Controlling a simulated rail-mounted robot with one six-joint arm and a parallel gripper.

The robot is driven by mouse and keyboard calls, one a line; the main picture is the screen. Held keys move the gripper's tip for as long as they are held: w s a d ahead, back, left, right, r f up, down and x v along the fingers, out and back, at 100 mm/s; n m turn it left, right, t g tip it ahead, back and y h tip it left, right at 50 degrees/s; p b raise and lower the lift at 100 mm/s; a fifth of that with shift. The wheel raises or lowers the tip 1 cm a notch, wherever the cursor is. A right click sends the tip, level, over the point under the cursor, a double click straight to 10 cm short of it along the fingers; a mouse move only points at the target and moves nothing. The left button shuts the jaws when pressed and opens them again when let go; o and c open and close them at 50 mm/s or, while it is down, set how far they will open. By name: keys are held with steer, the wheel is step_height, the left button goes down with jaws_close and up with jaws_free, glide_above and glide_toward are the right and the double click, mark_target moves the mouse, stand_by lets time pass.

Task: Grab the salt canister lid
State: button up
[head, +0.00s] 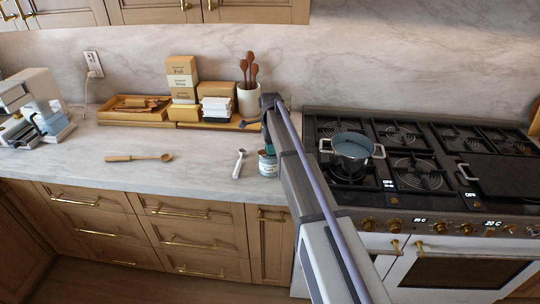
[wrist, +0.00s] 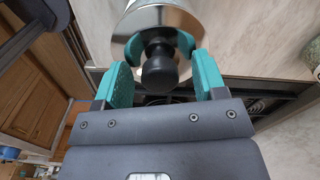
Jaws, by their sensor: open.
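The salt canister (head: 268,166) stands on the counter near its front edge, left of the stove. It is small and pale with a blue label. Its lid (wrist: 150,20) is shiny metal with a black round knob (wrist: 160,68), seen close in the wrist view. My gripper (wrist: 163,68) is open, with one teal finger on each side of the knob and visible space between. The fingers reflect in the lid. In the head view my arm hides the lid and most of my gripper.
A utensil crock (head: 249,101) and boxes (head: 182,80) stand behind. The stove with a pot (head: 351,148) is to the right. The counter's left front is mostly clear.

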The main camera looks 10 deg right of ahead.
steer(key=c, duration=1)
steer(key=shift+r, duration=0.15)
steer(key=shift+c, duration=0.2)
